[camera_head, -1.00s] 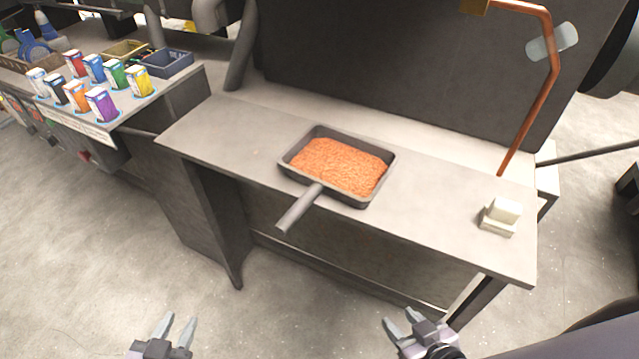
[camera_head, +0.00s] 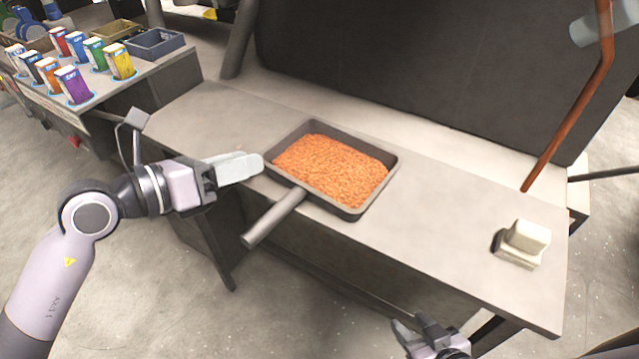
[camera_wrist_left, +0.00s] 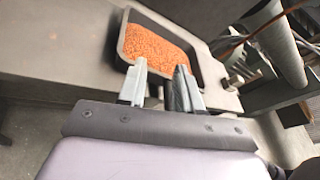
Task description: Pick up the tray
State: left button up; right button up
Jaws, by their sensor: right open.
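The tray is a dark grey rectangular pan with a grey handle (camera_head: 272,220), filled with orange granules. It lies flat on the grey table, and its rim (camera_head: 390,172) shows on all sides. The handle sticks out over the table's front edge. My left gripper (camera_head: 258,163) is at the tray's left corner, its fingers pointing at it. In the left wrist view the left gripper (camera_wrist_left: 162,68) has its two fingers apart, and the tray (camera_wrist_left: 188,58) lies just ahead of the tips. I cannot tell whether they touch the rim. My right gripper (camera_head: 415,333) is open and empty, low in front of the table.
A small white block-shaped object (camera_head: 524,243) sits on the right of the table (camera_head: 440,225). A copper-coloured pipe (camera_head: 570,130) rises behind. A side bench at the upper left bears several coloured boxes (camera_head: 74,85) and a blue bin (camera_head: 155,43). The tabletop between tray and white object is clear.

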aim_at(275, 145)
pick_arm(q)
jog(key=w+y, duration=0.1)
jog(key=w, duration=0.1)
jog(key=w+d+f+m+y, duration=0.1)
jog(key=w, duration=0.1)
jog(key=w+f+t+y, duration=0.1)
jog(key=w, duration=0.2)
jog(key=shift+d+f+m, duration=0.15)
jog(key=shift+f+m, duration=0.1)
jog(key=shift+m, duration=0.05)
jog(key=shift+s+f+x, duration=0.15)
jog(key=shift+x, duration=1.3)
jog(key=shift+s+f+x, duration=0.1)
jog(key=shift+f+x, duration=0.05)
jog(key=shift+x, duration=1.3)
jog(key=shift+d, duration=0.1)
jog(key=shift+r, duration=0.1)
grip_shut()
